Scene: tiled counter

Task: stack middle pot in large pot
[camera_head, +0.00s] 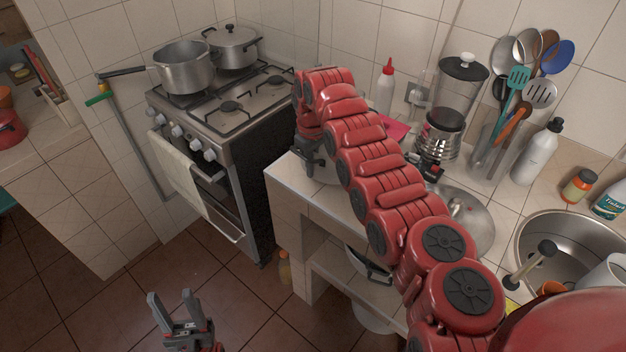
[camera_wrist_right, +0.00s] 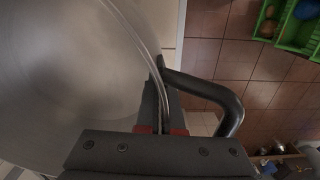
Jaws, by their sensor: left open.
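A metal pot (camera_head: 325,172) stands at the counter's left end, mostly hidden behind my right arm. In the right wrist view its wide round metal body (camera_wrist_right: 60,70) fills the left side, and a black handle (camera_wrist_right: 232,105) sticks out to the right. My right gripper (camera_head: 312,158) is at this pot; in the right wrist view its fingers (camera_wrist_right: 163,105) are close together with the rim between them. My left gripper (camera_head: 172,297) is open and empty above the floor. An open pot (camera_head: 185,72) and a lidded pot (camera_head: 232,48) stand on the stove.
A metal lid (camera_head: 468,222) lies on the counter right of my arm. A blender (camera_head: 445,110), utensil holder (camera_head: 490,150), white bottle (camera_head: 538,152) and sink (camera_head: 560,245) are further right. A dark-handled vessel (camera_head: 370,265) is on the shelf below. The stove's front burners (camera_head: 230,107) are clear.

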